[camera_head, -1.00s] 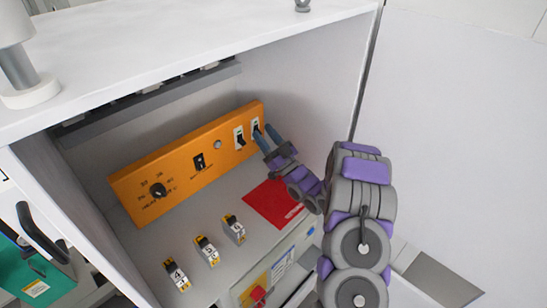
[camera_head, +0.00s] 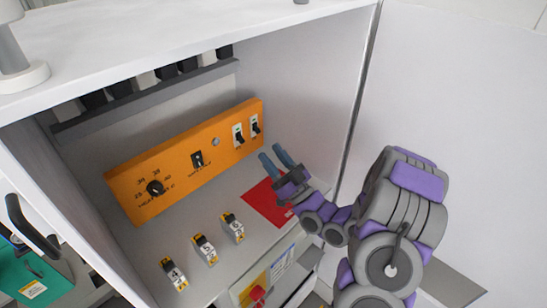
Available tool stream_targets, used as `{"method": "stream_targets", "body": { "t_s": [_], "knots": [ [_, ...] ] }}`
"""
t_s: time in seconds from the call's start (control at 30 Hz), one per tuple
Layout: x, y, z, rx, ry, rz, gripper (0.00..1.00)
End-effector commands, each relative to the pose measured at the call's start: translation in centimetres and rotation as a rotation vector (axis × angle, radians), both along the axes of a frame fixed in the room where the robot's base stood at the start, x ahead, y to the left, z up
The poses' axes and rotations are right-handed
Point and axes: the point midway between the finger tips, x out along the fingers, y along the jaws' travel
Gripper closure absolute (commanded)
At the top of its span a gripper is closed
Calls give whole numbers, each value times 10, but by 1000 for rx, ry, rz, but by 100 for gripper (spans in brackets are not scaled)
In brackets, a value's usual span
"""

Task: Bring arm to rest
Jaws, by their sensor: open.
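My gripper (camera_head: 274,159) is at the right side of the open cabinet recess, over the red plate (camera_head: 262,205). Its two blue fingers are spread apart with nothing between them. They point toward the orange panel (camera_head: 190,160) and are apart from its switches. My grey and purple arm reaches in from the lower right and hides part of the red plate. Two white-framed black switches, a left one (camera_head: 239,136) and a right one (camera_head: 255,125), sit at the panel's right end.
The panel also has a black knob (camera_head: 155,188). Several yellow-and-grey numbered blocks (camera_head: 204,250) stand on the recess floor. The cabinet's right wall (camera_head: 310,110) is close to my arm. A red button (camera_head: 257,293) is on the front below. A green case (camera_head: 32,272) is at the lower left.

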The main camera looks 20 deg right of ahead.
Motion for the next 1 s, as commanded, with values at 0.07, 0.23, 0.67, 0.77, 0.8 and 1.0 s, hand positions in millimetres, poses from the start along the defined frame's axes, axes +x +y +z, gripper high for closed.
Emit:
{"method": "stream_targets", "body": {
  "t_s": [0.07,0.23,0.67,0.77,0.8,1.0],
  "knots": [
    [0,0,0,0,0,0,55],
    [0,0,0,-1,0,1,55],
    [40,37,-33,-289,286,11,55],
    [51,42,-49,-406,430,-12,55],
    [53,42,-56,-447,489,-24,55],
    [50,31,-75,-613,774,-110,55]
  ]
}}
